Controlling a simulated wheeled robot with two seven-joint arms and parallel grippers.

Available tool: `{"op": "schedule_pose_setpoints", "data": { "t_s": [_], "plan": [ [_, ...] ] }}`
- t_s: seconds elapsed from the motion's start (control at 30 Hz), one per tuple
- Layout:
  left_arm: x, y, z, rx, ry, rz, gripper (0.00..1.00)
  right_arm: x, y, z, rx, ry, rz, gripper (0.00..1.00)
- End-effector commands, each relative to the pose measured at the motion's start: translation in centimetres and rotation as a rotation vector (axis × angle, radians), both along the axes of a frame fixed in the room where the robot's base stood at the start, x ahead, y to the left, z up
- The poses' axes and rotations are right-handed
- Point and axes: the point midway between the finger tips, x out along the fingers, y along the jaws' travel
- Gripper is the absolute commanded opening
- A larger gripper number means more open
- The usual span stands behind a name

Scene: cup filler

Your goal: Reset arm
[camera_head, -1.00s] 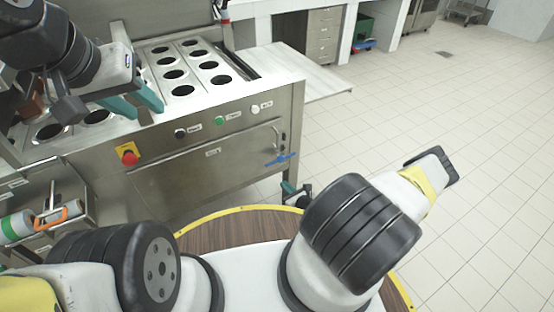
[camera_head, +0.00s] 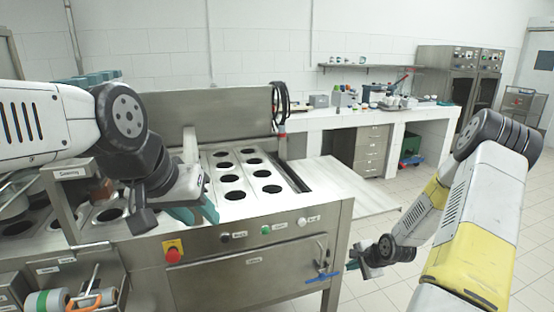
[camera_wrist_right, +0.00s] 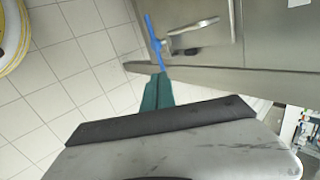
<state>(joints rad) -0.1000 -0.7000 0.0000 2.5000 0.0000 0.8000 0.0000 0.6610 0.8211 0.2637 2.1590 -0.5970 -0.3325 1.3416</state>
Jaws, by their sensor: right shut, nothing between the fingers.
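My left gripper (camera_head: 195,212) hangs over the front part of the metal machine's top. Its teal fingers stand apart and hold nothing that I can see. My right gripper (camera_head: 354,265) is low, to the right of the machine's front corner. In the right wrist view its teal fingers (camera_wrist_right: 157,92) are together and empty. A blue handle (camera_head: 323,277) sits at the door latch on the machine's front; it also shows in the right wrist view (camera_wrist_right: 153,40), just past the fingertips. I cannot tell whether they touch.
The metal machine (camera_head: 230,265) has round holes in its top and a red button (camera_head: 173,254) in front. A side shelf (camera_head: 345,185) juts out on its right. A white counter (camera_head: 340,119) with small items stands behind. Orange-handled tools (camera_head: 92,300) lie lower left.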

Motion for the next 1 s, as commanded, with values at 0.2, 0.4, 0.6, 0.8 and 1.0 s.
{"op": "schedule_pose_setpoints", "data": {
  "t_s": [0.2, 0.4, 0.6, 0.8, 1.0],
  "plan": [
    [0.0, 0.0, 0.0, 0.000, 0.000, 0.000, 0.36, -0.4, -0.2, 10.7, -0.299, -0.006, 0.236, 0.00],
    [0.0, 0.0, 0.0, 0.000, 0.000, 0.000, 0.36, -3.2, 1.1, 20.0, -0.505, -0.011, 0.422, 0.00],
    [0.0, 0.0, 0.0, 0.000, 0.000, 0.000, 0.36, -8.0, 3.6, 28.2, -0.647, -0.037, 0.602, 0.00],
    [0.0, 0.0, 0.0, 0.000, 0.000, 0.000, 0.36, -14.6, 6.7, 34.3, -0.730, -0.095, 0.790, 0.00],
    [0.0, 0.0, 0.0, 0.000, 0.000, 0.000, 0.36, -21.3, 9.5, 37.8, -0.762, -0.184, 0.978, 0.00]
  ]
}}
